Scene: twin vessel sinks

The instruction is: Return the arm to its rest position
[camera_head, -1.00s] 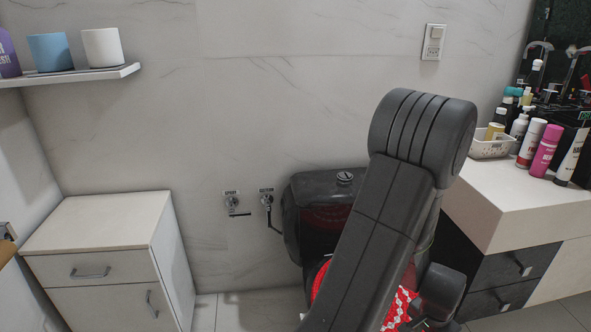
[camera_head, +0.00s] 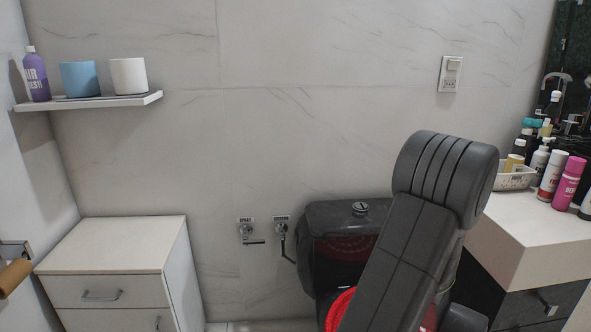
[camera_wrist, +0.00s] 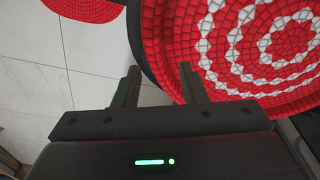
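My arm rises in front of the dark toilet (camera_head: 345,232) in the head view, its elbow bent near the counter. My gripper (camera_wrist: 158,82) shows in the wrist view, pointing down, with its two fingers apart and nothing between them. Below it are pale floor tiles (camera_wrist: 25,85) and the red and white patterned round cover (camera_wrist: 265,50) to the right. In the head view my gripper is hidden behind or below my arm, and only a red part of the cover (camera_head: 338,308) shows.
A white counter (camera_head: 520,235) with bottles (camera_head: 552,175) and a basket (camera_head: 515,178) is close on the right. A white cabinet (camera_head: 115,250) stands at left under a shelf (camera_head: 90,102).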

